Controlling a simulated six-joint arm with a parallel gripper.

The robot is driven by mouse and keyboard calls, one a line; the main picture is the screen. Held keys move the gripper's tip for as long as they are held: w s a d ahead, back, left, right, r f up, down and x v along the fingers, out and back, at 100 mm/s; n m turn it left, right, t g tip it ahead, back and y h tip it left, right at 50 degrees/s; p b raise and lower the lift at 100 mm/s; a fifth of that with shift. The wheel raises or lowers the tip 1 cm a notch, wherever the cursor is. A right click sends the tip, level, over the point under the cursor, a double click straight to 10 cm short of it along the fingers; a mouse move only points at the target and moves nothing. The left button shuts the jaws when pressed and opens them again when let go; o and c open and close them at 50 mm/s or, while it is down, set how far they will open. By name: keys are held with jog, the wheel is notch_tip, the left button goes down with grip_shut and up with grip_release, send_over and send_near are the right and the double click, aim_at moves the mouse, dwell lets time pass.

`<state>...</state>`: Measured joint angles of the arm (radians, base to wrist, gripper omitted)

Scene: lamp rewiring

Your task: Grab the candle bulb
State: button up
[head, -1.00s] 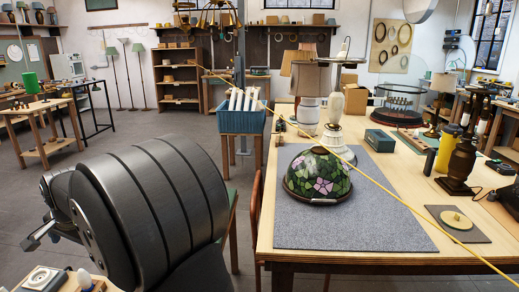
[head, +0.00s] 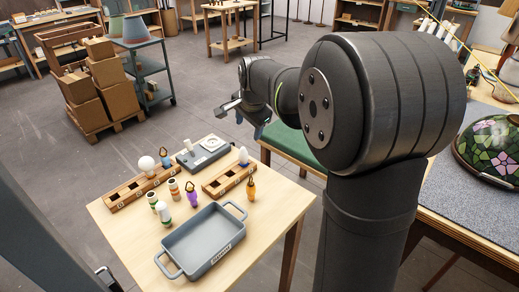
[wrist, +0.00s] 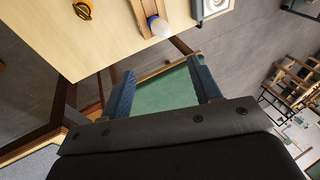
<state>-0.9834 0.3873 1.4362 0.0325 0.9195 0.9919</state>
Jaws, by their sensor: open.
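A white pointed bulb with a blue base, which looks like the candle bulb (head: 243,156), stands at the far end of the right wooden rack (head: 228,180) on the small table. In the wrist view the bulb (wrist: 159,27) shows near the top, at the end of the rack (wrist: 144,8). My gripper (head: 245,115) is beyond the small table, apart from the bulb. In the wrist view my gripper (wrist: 164,85) is open and empty, its blue fingers over a green surface (wrist: 163,90).
A grey tray (head: 185,262) sits at the table's front. A left rack (head: 122,194) carries a round white bulb (head: 146,164). A grey box (head: 203,150) stands behind.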

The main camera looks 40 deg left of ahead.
jog(key=w+n, duration=0.1)
jog(key=n, duration=0.6)
jog(key=n+g, duration=0.2)
jog(key=n, duration=0.5)
send_near(245, 153)
jog(key=shift+y, duration=0.3)
jog(key=x, duration=0.6)
jog(key=shift+a+f, duration=0.2)
jog(key=shift+a, duration=0.1)
jog(key=shift+d+x, duration=0.2)
jog(key=shift+x, duration=1.15)
jog(key=shift+d+x, duration=0.2)
jog(key=shift+x, duration=1.15)
jog(key=shift+w+f, duration=0.1)
jog(key=shift+w, duration=0.05)
jog(key=shift+c, duration=0.3)
jog(key=c, duration=1)
